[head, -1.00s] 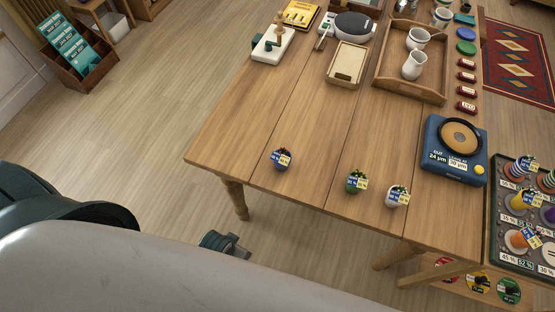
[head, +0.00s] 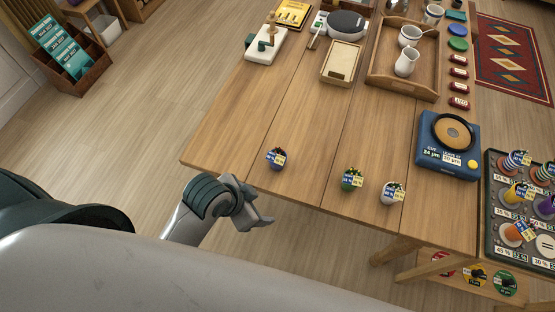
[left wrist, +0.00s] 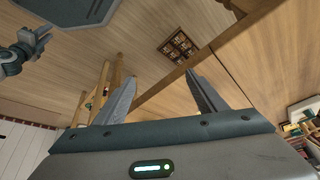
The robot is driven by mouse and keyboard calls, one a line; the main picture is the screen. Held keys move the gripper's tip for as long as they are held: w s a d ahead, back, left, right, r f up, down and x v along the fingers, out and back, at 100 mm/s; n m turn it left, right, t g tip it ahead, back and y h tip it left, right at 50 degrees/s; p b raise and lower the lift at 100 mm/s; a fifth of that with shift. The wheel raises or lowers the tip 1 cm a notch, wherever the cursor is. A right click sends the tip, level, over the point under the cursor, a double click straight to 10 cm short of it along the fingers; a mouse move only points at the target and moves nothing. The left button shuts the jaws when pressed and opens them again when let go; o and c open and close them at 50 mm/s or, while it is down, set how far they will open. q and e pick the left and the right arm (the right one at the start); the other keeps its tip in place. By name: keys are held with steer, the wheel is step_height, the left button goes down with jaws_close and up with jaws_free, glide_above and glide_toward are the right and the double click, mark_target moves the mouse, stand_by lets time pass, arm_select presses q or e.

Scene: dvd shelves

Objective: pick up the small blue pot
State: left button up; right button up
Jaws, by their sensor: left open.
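The small blue pot (head: 275,160) stands upright on the wooden table (head: 225,130) near its front left corner, with a plant and a small tag on it. My left gripper (head: 266,210) is in front of the table's front edge, below and left of the pot in the head view, apart from it. In the left wrist view my left gripper (left wrist: 162,95) is open, with nothing between its fingers. The blue pot does not show in that view.
A green pot (head: 351,179) and a white pot (head: 391,193) stand to the right of the blue one. A blue device (head: 447,160) with a round disc is further right. A wooden tray (head: 376,83) with white jugs is behind. The table's left middle is clear.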

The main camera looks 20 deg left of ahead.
arm_select(q)
steer(key=w+d+r+m+h, duration=0.2)
steer(key=w+d+r+m, duration=0.3)
steer(key=w+d+m, duration=0.15)
step_height(320, 180, up, 13)
steer(key=m+g+y, duration=0.4)
steer(key=m+y, duration=0.1)
steer(key=m, duration=2)
glide_above(279, 157)
steer(key=shift+f, duration=0.2)
step_height(279, 157, down, 11)
steer(key=p, duration=0.3)
steer(key=shift+f, duration=0.65)
